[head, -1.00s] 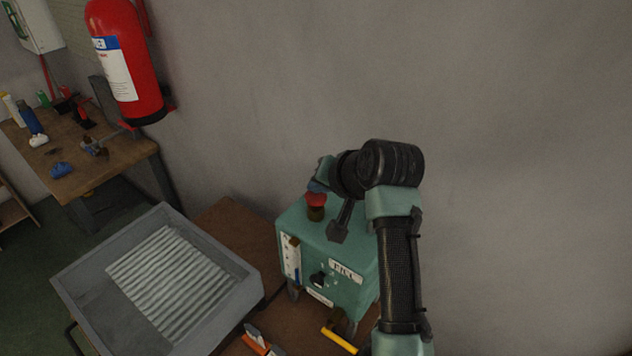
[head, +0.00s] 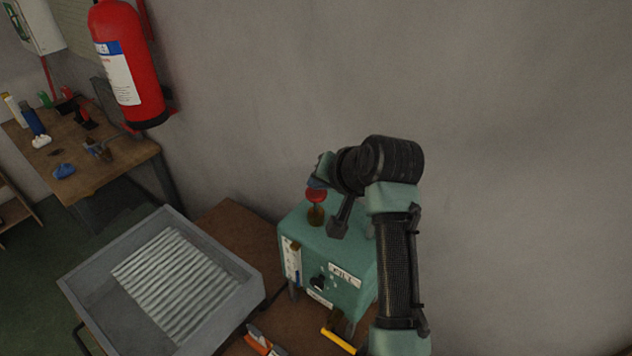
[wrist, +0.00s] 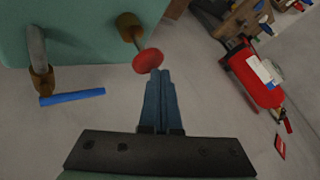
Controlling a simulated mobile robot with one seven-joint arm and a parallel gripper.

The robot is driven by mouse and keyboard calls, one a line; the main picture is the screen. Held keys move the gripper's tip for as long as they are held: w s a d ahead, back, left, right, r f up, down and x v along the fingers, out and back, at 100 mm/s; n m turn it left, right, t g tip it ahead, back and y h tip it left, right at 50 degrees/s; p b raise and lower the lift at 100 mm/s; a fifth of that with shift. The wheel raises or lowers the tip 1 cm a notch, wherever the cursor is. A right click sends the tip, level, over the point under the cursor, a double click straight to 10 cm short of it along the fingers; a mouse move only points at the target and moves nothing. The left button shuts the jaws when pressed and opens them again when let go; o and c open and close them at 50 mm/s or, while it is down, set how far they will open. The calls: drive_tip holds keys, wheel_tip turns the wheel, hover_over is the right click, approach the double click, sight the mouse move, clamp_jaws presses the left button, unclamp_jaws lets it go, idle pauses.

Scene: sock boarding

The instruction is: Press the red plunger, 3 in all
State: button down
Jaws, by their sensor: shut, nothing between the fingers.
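The red plunger (head: 316,195) stands on top of the green box (head: 340,270), with its brass collar below the red cap and a bit of stem showing between them. My gripper (head: 319,181) is just above and behind the red cap in the head view, partly hidden by my wrist. In the wrist view, my gripper (wrist: 161,72) has its two blue fingers shut together, with nothing between them. Their tips are close to the edge of the red cap (wrist: 147,62); I cannot tell whether they touch it.
A grey tray with a ridged bottom (head: 252,287) stands left of the box. Orange-handled pliers (head: 258,340) and a yellow handle (head: 338,341) lie in front. A red fire extinguisher (head: 128,65) hangs on the wall. The wall behind the box is bare.

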sight(318, 194)
drive_tip(key=shift+r+p, duration=0.35)
drive_tip(key=shift+r, duration=0.25)
wheel_tip(318, 194, up, 5)
drive_tip(key=p, duration=0.4)
drive_tip(key=shift+r+p, duration=0.1)
drive_tip(key=shift+p, duration=0.3)
idle(2.0)
